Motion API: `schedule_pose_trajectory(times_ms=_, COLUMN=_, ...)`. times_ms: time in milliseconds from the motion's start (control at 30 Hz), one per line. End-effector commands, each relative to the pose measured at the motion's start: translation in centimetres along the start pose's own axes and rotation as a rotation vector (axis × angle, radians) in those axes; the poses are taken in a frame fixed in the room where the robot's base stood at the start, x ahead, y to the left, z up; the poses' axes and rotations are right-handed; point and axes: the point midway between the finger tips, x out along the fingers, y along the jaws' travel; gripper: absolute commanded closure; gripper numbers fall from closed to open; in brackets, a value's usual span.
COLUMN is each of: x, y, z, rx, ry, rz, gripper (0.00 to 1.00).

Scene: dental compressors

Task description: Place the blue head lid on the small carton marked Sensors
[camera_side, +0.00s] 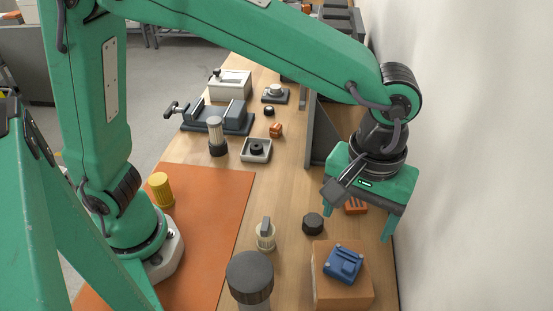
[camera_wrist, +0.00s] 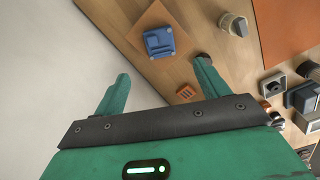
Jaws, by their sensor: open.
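The blue head lid (camera_side: 343,264) lies on top of a small brown carton (camera_side: 342,296) at the front right of the bench in the side view. The wrist view also shows the blue lid (camera_wrist: 159,42) on the carton (camera_wrist: 139,31), beyond my fingers. No marking on the carton can be read. My gripper (camera_side: 358,221) is open and empty, with its fingers pointing down. It is behind the carton, near the wall and apart from the lid. In the wrist view my two fingers (camera_wrist: 162,72) stand wide apart with nothing between them.
A small orange slotted part (camera_side: 356,206) lies below my gripper. A dark round knob (camera_side: 313,223) and a pale cylinder (camera_side: 265,236) stand left of it. A large dark-capped cylinder (camera_side: 250,275) stands at the front. A grey upright bracket (camera_side: 322,135) and the wall (camera_side: 460,150) are close.

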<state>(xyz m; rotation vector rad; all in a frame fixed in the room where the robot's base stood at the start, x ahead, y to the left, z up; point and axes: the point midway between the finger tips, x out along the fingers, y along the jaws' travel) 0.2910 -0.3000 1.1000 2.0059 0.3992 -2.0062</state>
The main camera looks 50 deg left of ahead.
Motion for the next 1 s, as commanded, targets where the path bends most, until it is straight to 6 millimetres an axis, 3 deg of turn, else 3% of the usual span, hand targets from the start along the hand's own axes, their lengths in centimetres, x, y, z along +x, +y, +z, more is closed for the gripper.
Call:
schedule_pose_trajectory(times_ms=367, x=0.0, y=0.0, z=0.0, rx=0.0, ry=0.0, rz=0.0, gripper=0.26)
schedule_pose_trajectory(times_ms=567, x=-0.6, y=-1.0, z=-0.8, rx=0.008, ry=0.007, rz=0.015, gripper=0.26)
schedule_pose_trajectory(times_ms=767, x=-2.2, y=-4.4, z=-3.0, rx=0.045, ry=0.035, rz=0.062, gripper=0.26)
schedule_pose_trajectory(times_ms=1000, x=-4.3, y=-11.3, z=-5.9, rx=0.124, ry=0.114, rz=0.13, gripper=0.26)
